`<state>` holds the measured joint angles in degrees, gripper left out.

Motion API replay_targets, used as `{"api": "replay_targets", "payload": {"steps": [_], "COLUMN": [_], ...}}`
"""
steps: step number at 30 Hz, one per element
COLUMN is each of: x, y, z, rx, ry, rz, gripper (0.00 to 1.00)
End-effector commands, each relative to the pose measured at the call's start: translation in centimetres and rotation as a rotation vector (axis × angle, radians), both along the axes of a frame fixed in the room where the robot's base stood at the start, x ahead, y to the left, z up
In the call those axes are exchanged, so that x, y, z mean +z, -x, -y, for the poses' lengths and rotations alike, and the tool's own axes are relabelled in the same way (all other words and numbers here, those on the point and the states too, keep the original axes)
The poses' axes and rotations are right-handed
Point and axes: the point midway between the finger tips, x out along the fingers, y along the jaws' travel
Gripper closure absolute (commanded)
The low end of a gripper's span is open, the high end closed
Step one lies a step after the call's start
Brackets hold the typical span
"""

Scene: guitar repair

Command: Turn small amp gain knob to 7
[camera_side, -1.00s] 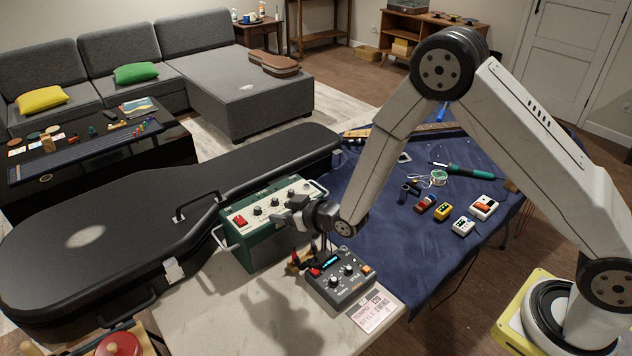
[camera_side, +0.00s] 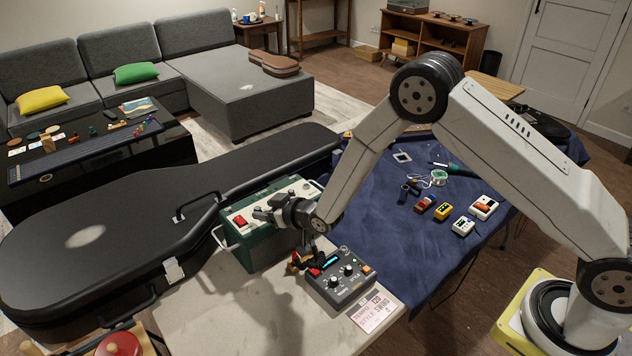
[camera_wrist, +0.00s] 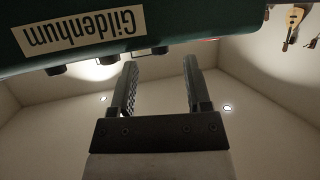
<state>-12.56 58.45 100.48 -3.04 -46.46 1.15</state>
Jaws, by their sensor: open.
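The small green amp (camera_side: 258,252) stands on the light bench top, its cream control panel facing up, with a red switch and a row of dark knobs. My gripper (camera_side: 263,213) is over that panel, just right of the red switch (camera_side: 240,221), and hides some of the knobs. In the wrist view the amp (camera_wrist: 190,22) shows its "Gildenhum" plate and three dark knobs along its edge. My gripper (camera_wrist: 159,62) is open and empty there, with the rightmost knob (camera_wrist: 160,50) near the gap between the fingertips. I cannot read any knob setting.
A grey pedal-like box (camera_side: 342,280) with knobs sits right in front of the amp, below my wrist, with a printed card (camera_side: 375,311) beside it. A large black guitar case (camera_side: 120,225) lies behind and left. Small pedals and tools lie on the blue cloth (camera_side: 400,255).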

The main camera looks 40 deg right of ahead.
Motion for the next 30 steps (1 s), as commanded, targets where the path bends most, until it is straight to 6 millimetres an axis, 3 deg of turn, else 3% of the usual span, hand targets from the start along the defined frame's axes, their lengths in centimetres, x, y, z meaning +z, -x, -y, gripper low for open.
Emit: {"api": "replay_targets", "payload": {"steps": [9,20,21,26,27,30], "x": [-0.8,-0.8,-0.8,-0.8,-0.8,-0.8], "y": [-1.7,-1.9,-1.9,-1.9,-1.9,-1.9], "z": [-0.5,-0.5,-0.5,-0.5,-0.5,-0.5], "rx": [0.000,0.000,0.000,0.000,0.000,0.000], "ry": [0.000,0.000,0.000,0.000,0.000,0.000], "rz": [-0.001,0.000,0.000,0.000,0.000,0.000], "gripper": [0.38,0.38,0.44,0.95,1.00,1.00]}}
